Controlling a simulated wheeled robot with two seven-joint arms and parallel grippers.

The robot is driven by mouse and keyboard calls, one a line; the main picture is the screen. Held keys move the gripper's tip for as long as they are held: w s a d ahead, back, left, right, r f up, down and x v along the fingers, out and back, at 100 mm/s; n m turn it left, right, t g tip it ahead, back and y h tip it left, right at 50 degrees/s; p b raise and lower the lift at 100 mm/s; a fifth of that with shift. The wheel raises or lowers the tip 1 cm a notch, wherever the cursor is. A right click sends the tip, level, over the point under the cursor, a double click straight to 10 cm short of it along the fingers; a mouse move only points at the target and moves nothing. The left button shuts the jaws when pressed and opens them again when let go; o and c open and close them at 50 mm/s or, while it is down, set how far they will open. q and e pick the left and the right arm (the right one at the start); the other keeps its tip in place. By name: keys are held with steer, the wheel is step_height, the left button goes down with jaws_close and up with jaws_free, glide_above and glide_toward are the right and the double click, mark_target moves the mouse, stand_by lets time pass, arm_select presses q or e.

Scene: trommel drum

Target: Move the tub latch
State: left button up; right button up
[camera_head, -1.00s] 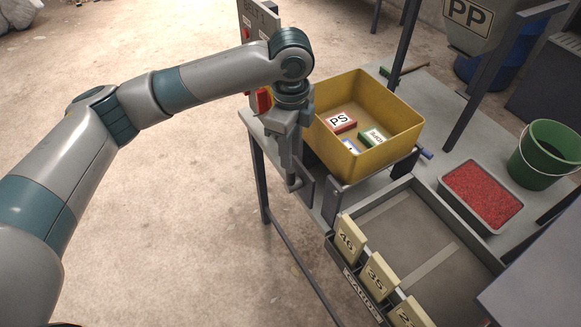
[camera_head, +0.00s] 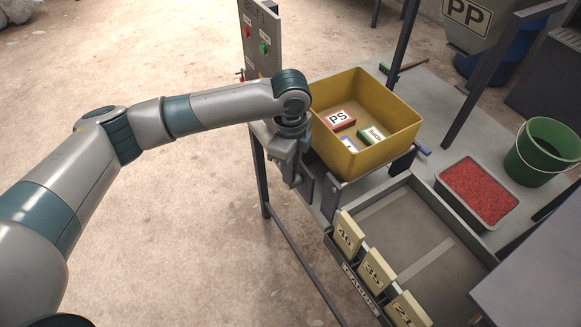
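The yellow tub (camera_head: 398,142) stands upright on a dark frame on the grey bench, with small labelled blocks inside, one marked PS (camera_head: 338,121). A short bar with a blue end (camera_head: 423,151) juts out at the tub's right side; I cannot tell whether it is the tub latch. My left gripper (camera_head: 298,183) points down just left of the tub, beside the dark upright plate of its frame. The gripper body hides whatever lies behind it, and its finger gap is not clear. My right gripper is not in view.
A control panel (camera_head: 262,28) with red and green buttons stands behind my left arm. A tray of red pellets (camera_head: 478,193), a green bucket (camera_head: 548,153) and an open card drawer (camera_head: 405,236) with numbered cards lie to the right. The floor at left is clear.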

mark_target(299, 182)
arm_select(q)
jaws_close()
steer(key=shift+s+d+r+t+y+p, duration=0.2)
steer(key=shift+s+t+y+p, duration=0.15)
steer(key=shift+p, duration=0.3)
steer(key=s+t+y+p, duration=0.1)
steer(key=t, duration=0.1)
steer(key=d+f+t+y+p, duration=0.1)
steer(key=t+p, duration=0.1)
steer(key=shift+s+d+y, duration=0.25)
steer(key=shift+s+d, duration=0.05)
steer(key=shift+s, duration=0.1)
steer(key=shift+s+d+f+t+y+p, duration=0.1)
steer(key=shift+s+f+t+y+p, duration=0.15)
steer(key=shift+t+y+p, duration=0.2)
steer(key=o, duration=0.5)
jaws_free()
